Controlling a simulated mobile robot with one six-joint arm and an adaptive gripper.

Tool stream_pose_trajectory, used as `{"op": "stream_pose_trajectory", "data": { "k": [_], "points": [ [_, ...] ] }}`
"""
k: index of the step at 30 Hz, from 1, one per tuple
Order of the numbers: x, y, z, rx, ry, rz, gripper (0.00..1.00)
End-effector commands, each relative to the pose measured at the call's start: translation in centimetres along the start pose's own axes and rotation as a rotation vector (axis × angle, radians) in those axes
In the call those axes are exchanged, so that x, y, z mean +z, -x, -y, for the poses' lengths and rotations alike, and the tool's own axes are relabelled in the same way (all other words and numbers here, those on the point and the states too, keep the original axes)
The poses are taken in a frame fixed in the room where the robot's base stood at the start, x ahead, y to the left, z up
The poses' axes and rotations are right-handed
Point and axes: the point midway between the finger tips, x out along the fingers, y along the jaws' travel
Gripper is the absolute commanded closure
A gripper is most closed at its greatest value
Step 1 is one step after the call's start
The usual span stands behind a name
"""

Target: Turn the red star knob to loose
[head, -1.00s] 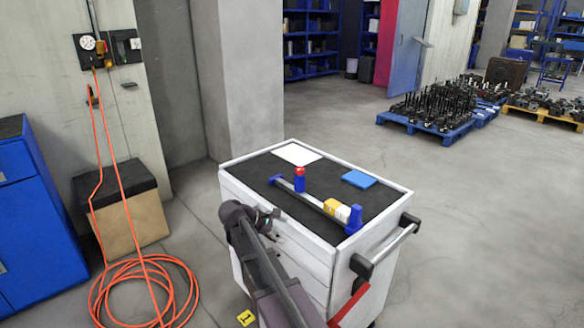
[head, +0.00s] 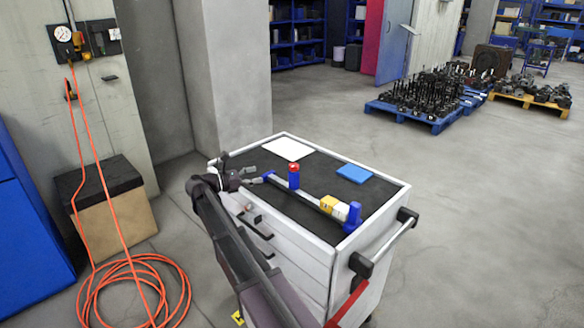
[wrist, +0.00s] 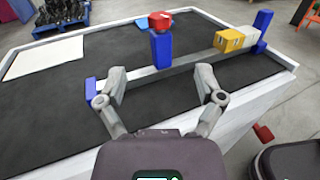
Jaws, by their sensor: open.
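The red star knob (head: 294,167) sits on top of a blue upright block on a grey bar (head: 312,197) that lies across the cart's black top. In the wrist view the red knob (wrist: 160,21) is above and beyond my fingertips, on the blue block (wrist: 161,49). A yellow and white block (head: 335,207) and a blue end post (head: 353,216) are at the bar's right end. My gripper (head: 252,175) is over the cart's left edge, left of the knob. In the wrist view my gripper (wrist: 161,84) is open and empty, its fingers apart and clear of the knob.
The white cart (head: 283,241) has a handle (head: 385,244) on its right side. A white sheet (head: 288,149) and a blue pad (head: 353,173) lie flat behind the bar. An orange hose (head: 140,292) is coiled on the floor at left. Blue pallets (head: 413,112) stand well behind.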

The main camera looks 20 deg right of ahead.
Motion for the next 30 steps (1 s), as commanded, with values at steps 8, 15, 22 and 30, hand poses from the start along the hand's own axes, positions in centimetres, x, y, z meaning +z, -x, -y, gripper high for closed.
{"op": "stream_pose_trajectory", "data": {
  "k": [8,15,22,30],
  "points": [
    [0.0,-0.6,0.0,0.002,-0.001,-0.001,0.13],
    [0.0,-3.1,0.0,0.001,-0.001,-0.002,0.13],
    [0.0,-6.6,0.0,0.002,-0.001,-0.002,0.13],
    [-0.1,-10.5,0.0,0.003,-0.002,-0.002,0.13]
  ]
}}
